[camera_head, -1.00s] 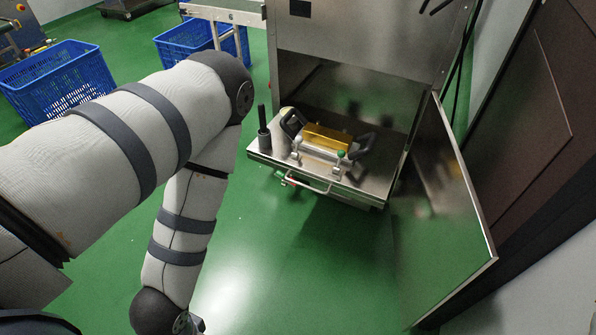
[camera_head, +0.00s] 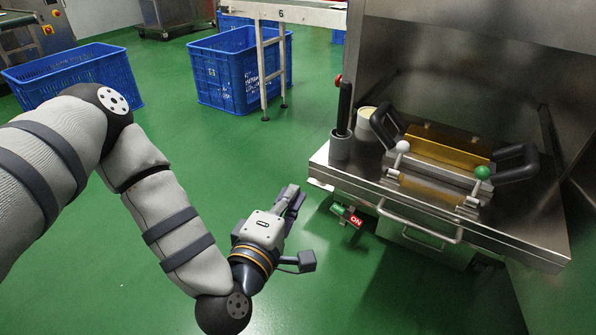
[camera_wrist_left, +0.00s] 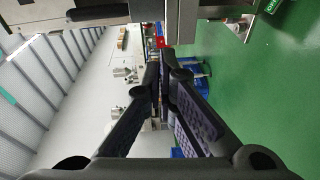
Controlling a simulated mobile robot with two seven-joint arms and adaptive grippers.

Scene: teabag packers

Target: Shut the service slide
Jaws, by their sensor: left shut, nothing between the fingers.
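The service slide (camera_head: 330,168) is a steel shelf pulled out of the steel machine, with a bar handle (camera_head: 418,226) on its front. It carries a gold-topped block with two black handles (camera_head: 440,152), a white knob and a green knob. My left gripper (camera_head: 297,197) is shut and empty, in front of and left of the slide, apart from the handle. In the left wrist view its fingers (camera_wrist_left: 163,62) meet near the middle, and a steel edge shows at the top. My right gripper is in neither view.
A dark cylinder in a holder (camera_head: 341,140) and a pale cup (camera_head: 367,120) stand on the slide's left part. A green and red ON switch (camera_head: 347,215) sits below it. Blue crates (camera_head: 235,75) stand behind on the left. The green floor between is clear.

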